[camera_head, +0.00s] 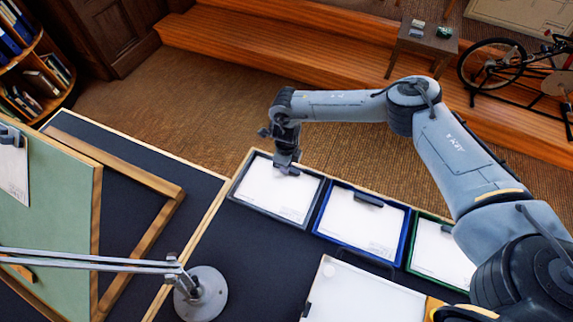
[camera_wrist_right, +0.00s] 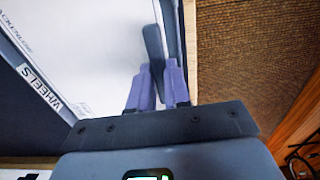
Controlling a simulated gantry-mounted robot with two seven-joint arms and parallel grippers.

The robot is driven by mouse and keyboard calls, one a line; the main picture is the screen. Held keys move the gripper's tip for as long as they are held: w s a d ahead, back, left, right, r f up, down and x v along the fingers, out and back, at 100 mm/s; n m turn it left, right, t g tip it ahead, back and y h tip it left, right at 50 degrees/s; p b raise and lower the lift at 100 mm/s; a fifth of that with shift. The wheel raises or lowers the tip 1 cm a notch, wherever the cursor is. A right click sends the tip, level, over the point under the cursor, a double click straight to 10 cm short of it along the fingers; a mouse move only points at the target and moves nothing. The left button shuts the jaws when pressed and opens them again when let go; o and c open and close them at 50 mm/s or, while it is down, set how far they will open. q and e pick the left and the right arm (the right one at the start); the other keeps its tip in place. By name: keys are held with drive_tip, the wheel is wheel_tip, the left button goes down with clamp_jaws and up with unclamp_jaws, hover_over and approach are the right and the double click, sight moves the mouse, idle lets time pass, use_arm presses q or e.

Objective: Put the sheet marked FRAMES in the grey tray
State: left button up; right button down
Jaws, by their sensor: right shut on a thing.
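The grey tray (camera_head: 236,196) stands at the back of the dark table, left of two other trays. A white sheet (camera_head: 272,194) lies in it; its printing is too small to read in the head view. My right gripper (camera_head: 286,168) is at the tray's far edge. In the right wrist view my right gripper (camera_wrist_right: 160,90) is shut on a dark bar (camera_wrist_right: 153,48) at the edge of the white sheet (camera_wrist_right: 100,45). A label reading WHEELS (camera_wrist_right: 40,88) shows along the tray's side. I cannot read FRAMES on any sheet. My left gripper is not in view.
A blue tray (camera_head: 318,230) and a green tray (camera_head: 409,263) to the right each hold a white sheet with a dark bar. A lamp base (camera_head: 205,293), a white case (camera_head: 360,295) and a green board (camera_head: 60,215) with a clipped sheet (camera_head: 13,175) stand nearer.

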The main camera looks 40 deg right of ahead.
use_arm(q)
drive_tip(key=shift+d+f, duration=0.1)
use_arm(e)
drive_tip(key=shift+f, duration=0.15)
drive_tip(key=c, duration=1.1)
unclamp_jaws()
